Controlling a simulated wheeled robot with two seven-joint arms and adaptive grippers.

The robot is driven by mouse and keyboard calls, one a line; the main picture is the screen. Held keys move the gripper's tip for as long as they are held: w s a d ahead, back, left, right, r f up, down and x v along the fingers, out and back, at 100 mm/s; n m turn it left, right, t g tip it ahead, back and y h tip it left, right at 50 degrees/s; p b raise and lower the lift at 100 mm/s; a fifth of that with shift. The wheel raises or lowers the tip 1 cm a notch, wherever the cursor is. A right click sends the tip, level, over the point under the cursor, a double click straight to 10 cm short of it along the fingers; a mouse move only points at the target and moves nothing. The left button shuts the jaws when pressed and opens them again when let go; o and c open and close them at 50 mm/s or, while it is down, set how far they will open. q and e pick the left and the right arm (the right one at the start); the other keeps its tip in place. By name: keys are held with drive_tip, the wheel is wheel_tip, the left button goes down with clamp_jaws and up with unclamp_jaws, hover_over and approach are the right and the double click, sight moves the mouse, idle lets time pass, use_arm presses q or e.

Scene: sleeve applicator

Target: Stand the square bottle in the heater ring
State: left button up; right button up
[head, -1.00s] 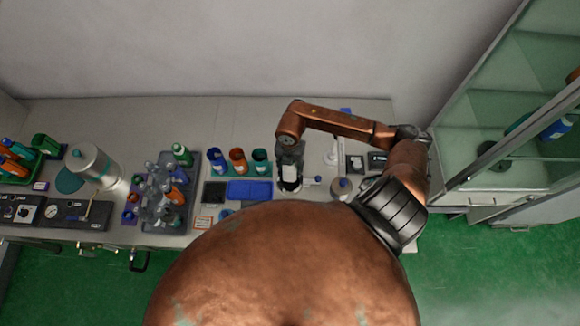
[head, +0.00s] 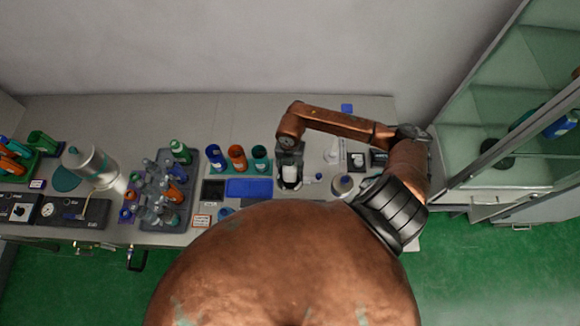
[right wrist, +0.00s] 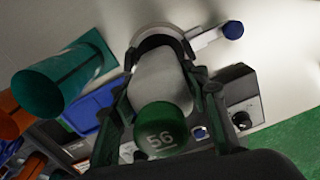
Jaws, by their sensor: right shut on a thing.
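The square bottle (right wrist: 160,82) is pale, with a green cap marked with a number, seen from above in the right wrist view. It also shows in the head view (head: 290,174) as a small white shape below my right gripper. My right gripper (head: 289,163) is shut on the bottle, with one dark finger on each side of it in the right wrist view. A pale ring (right wrist: 155,32), which looks like the heater ring, curves around the bottle's far end. The bottle hides part of it, so I cannot tell whether the base is seated. My left gripper is not in view.
A side piece with a blue knob (right wrist: 232,30) sticks out beside the ring. Open blue, orange and teal cups (head: 237,158) stand left of the gripper, behind a blue tray (head: 249,188). A rack of bottles (head: 178,215) stands farther left. A glass cabinet (head: 500,140) is on the right.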

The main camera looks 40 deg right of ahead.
drive_tip(key=shift+f+b, duration=1.15)
drive_tip(key=shift+f, duration=0.5)
drive_tip(key=o, duration=1.5)
drive_tip(key=shift+o, duration=0.7)
drive_tip(key=o, duration=0.4)
drive_tip(key=shift+c, duration=0.2)
drive_tip(key=shift+r, duration=0.2)
drive_tip(key=shift+r+p, duration=3.35)
drive_tip(key=shift+r, duration=1.05)
drive_tip(key=shift+f, duration=0.1)
